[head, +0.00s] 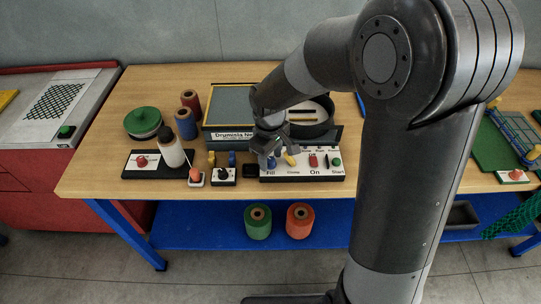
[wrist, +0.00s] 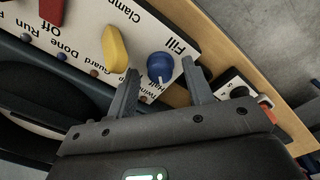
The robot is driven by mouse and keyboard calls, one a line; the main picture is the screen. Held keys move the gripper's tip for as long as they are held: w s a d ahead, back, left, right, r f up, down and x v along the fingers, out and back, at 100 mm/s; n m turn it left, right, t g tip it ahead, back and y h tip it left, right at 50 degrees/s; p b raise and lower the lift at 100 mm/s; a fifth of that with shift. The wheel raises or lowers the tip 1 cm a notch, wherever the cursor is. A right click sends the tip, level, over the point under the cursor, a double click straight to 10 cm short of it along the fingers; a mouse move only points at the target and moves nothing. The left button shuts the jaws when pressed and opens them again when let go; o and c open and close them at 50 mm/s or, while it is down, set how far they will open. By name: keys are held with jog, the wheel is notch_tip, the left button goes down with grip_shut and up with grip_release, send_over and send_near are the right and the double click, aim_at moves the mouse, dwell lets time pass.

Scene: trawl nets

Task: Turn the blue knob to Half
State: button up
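The blue knob (wrist: 160,66) stands on the white control panel (wrist: 205,35) beside the word Fill in the wrist view. Small labels, one reading Half, lie on its side nearer my gripper, partly hidden by a finger. A small light mark shows on the knob's lower edge, but its exact setting is hard to read. My gripper (wrist: 160,72) is open, with one finger on each side of the knob and a visible gap to both. In the head view the blue knob (head: 271,163) is small at the panel's left end, below my gripper (head: 268,146).
A yellow knob (wrist: 115,48) marked Clamp stands close beside the left finger, with a red switch (wrist: 52,10) beyond it. A small black switch box (head: 223,176), a white bottle (head: 171,148) and spools stand left of the panel. The table's front edge is close.

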aim_at(270, 160)
notch_tip(270, 160, up, 11)
dwell(0.7)
jog(key=shift+s+a+f, duration=0.1)
jog(key=s+d+r+m+t, duration=0.2)
jog(key=s+d+r+m, duration=0.2)
jog(key=s+d, duration=0.3)
jog(key=s+d+r+m+t, duration=0.3)
jog(key=s+d+m, duration=0.3)
jog(key=s, duration=0.5)
jog(key=shift+d+r, duration=0.6)
jog(key=shift+d, duration=0.1)
jog(key=shift+c, duration=0.2)
dwell(1.9)
